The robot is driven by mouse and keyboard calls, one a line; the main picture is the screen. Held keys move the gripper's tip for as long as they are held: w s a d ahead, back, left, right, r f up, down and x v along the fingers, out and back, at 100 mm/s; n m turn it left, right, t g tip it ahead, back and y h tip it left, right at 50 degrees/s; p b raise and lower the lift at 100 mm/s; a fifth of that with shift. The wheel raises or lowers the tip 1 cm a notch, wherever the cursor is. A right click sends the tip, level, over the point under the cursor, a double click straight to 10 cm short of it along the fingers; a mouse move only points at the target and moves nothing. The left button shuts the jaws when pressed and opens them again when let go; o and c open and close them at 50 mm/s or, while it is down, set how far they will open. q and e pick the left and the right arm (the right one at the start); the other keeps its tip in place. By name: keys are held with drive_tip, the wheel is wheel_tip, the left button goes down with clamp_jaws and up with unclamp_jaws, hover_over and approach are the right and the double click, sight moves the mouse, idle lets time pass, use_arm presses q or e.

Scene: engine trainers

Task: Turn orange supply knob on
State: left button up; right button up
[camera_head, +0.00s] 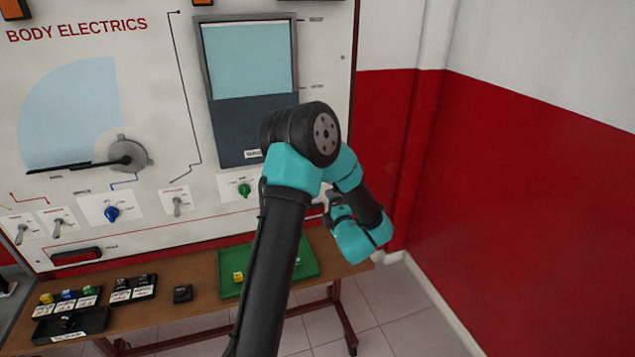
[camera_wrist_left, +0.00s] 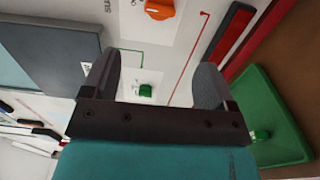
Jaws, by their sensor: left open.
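The orange supply knob (camera_wrist_left: 160,8) shows at the top edge of the left wrist view, partly cut off, on a white plate with lettering that is only partly legible. Its on or off setting cannot be told. In the head view it is not seen; my arm covers that part of the panel. My left gripper (camera_wrist_left: 160,72) is open and empty, facing the panel. A green knob (camera_wrist_left: 147,90) shows between its fingers, and the orange knob lies beyond the fingertips in the picture. In the head view the left fingers are mostly hidden by the arm. My right gripper is not seen.
The panel (camera_head: 170,85) carries a blue knob (camera_head: 112,213), the green knob (camera_head: 244,190) and several toggle switches. Below, a wooden bench (camera_head: 205,292) holds a green tray (camera_head: 230,258) and black blocks. A red wall (camera_head: 530,180) stands at the right.

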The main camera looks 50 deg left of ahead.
use_arm(q)
drive_tip(key=x, duration=1.4)
drive_tip(key=shift+w+a, duration=0.15)
drive_tip(key=shift+a, duration=0.2)
drive_tip(key=c, duration=0.9)
